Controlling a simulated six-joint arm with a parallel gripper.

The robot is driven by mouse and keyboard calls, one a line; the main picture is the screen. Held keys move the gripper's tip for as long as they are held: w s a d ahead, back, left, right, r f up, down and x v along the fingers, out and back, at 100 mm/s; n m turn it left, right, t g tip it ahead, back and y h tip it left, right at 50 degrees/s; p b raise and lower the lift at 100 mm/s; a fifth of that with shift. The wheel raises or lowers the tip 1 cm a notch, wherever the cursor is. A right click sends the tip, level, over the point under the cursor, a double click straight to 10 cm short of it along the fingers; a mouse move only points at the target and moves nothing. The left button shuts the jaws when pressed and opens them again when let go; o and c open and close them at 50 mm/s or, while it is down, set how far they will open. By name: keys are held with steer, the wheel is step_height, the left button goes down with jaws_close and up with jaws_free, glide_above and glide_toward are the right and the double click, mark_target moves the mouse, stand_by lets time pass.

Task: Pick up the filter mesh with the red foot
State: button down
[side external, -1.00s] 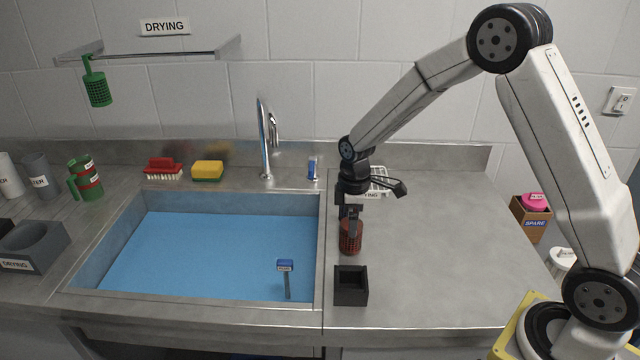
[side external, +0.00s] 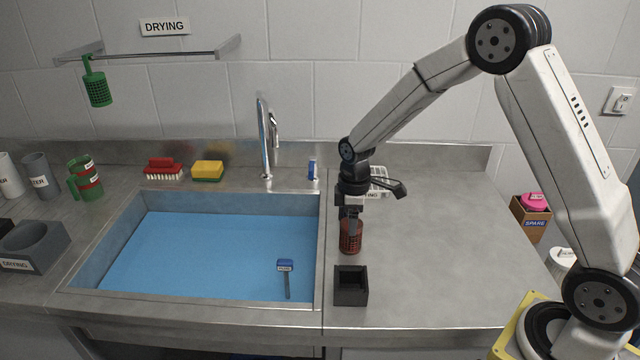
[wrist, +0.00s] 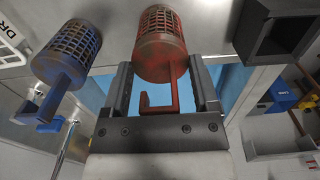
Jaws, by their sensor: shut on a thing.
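In the wrist view the red mesh (wrist: 160,42) has a grid cup, a solid red foot and a hooked red handle between the fingers. My gripper (wrist: 162,78) is shut on it, one finger on each side; it also shows in the side view (side external: 351,218), pointing down. I cannot tell whether the foot touches the counter. A second mesh with a blue foot and handle (wrist: 66,60) is on the left in the wrist view.
The black square holder (side external: 351,298) stands just in front of the mesh. A white rack (side external: 379,181) is behind my gripper. The sink (side external: 220,245) is to the left, with a blue-headed tool (side external: 285,266) in it.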

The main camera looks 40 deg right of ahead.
steer(key=shift+r, duration=0.1)
steer(key=shift+r, duration=1.4)
steer(key=s+r, duration=1)
steer(key=s, duration=0.4)
steer(key=shift+a, duration=0.4)
steer(key=shift+w, duration=0.15)
